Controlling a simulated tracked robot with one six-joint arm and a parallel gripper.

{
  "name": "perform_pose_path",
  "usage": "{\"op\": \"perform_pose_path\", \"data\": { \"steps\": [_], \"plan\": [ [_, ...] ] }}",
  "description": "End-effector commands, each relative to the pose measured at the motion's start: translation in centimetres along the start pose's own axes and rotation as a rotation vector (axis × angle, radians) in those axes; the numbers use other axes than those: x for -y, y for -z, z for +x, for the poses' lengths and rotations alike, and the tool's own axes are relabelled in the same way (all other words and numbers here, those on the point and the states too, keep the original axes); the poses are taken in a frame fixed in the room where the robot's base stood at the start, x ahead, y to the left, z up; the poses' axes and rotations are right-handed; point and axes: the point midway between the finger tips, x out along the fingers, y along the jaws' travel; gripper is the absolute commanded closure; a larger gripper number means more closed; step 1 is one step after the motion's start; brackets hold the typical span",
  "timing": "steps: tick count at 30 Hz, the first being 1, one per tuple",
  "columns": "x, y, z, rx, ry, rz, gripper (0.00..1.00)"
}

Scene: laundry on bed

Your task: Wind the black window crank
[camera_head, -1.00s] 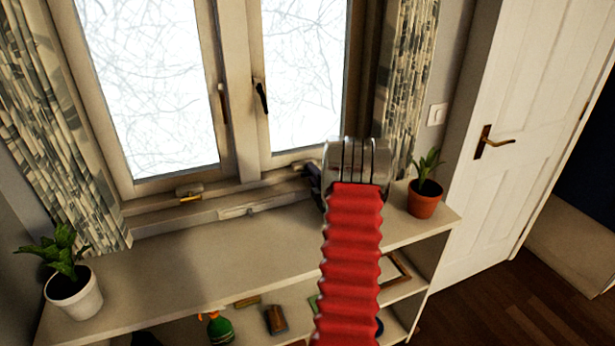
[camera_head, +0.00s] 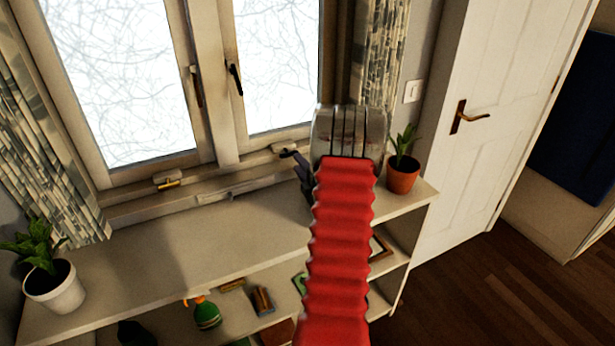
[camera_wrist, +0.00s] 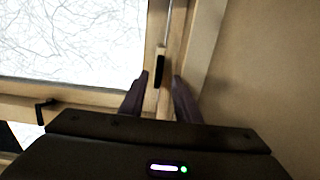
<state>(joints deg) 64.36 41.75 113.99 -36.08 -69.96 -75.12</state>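The black window crank (camera_wrist: 160,70) shows in the wrist view as a dark handle on the window's lower frame, ahead of the gap between my fingers. In the head view, its small mount (camera_head: 283,148) sits on the frame below the right pane, beside my fingertips. My gripper (camera_wrist: 160,92) is open and empty, with one dark finger on each side of the gap. In the head view my gripper (camera_head: 294,160) reaches toward the sill, partly hidden behind my red arm. I cannot tell whether a finger touches the crank.
A brass-coloured crank (camera_head: 168,182) is below the left pane. A black window handle (camera_head: 235,80) is on the right sash. The shelf top (camera_head: 190,245) is mostly clear, with a white-potted plant (camera_head: 55,288) at left and a terracotta-potted plant (camera_head: 403,175) right of my arm.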

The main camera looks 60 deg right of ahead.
Motion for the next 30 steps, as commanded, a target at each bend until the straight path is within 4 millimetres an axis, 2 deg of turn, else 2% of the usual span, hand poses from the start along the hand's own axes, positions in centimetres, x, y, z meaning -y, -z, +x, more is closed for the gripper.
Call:
{"op": "perform_pose_path", "data": {
  "steps": [6,12,30],
  "plan": [
    [0.0,-0.1,-3.8,0.003,0.001,0.000,0.70],
    [0.0,-0.1,-5.8,0.003,0.000,0.001,0.70],
    [0.1,0.0,-6.1,0.001,0.000,0.000,0.70]
  ]
}}
